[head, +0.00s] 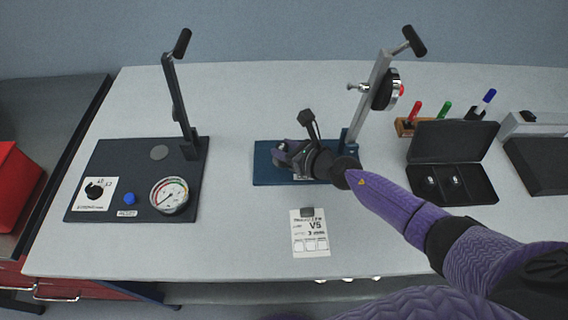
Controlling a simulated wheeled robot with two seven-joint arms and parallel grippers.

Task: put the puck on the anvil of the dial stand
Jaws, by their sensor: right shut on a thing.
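The dial stand has a blue base (262,175), a silver column (368,95) and a round dial (384,89) high on the column. My right gripper (282,148) is over the left part of the blue base, with its arm coming in from the right. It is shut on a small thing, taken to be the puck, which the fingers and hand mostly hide. The anvil cannot be made out behind the hand. I cannot tell whether the held thing touches anything. My left gripper is not in view.
A dark press plate (120,160) with a pressure gauge (169,195) and tall lever stands left. A white card (310,235) lies in front of the stand. An open black case (455,165) and a marker holder (405,128) are right. A red bin (15,185) sits far left.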

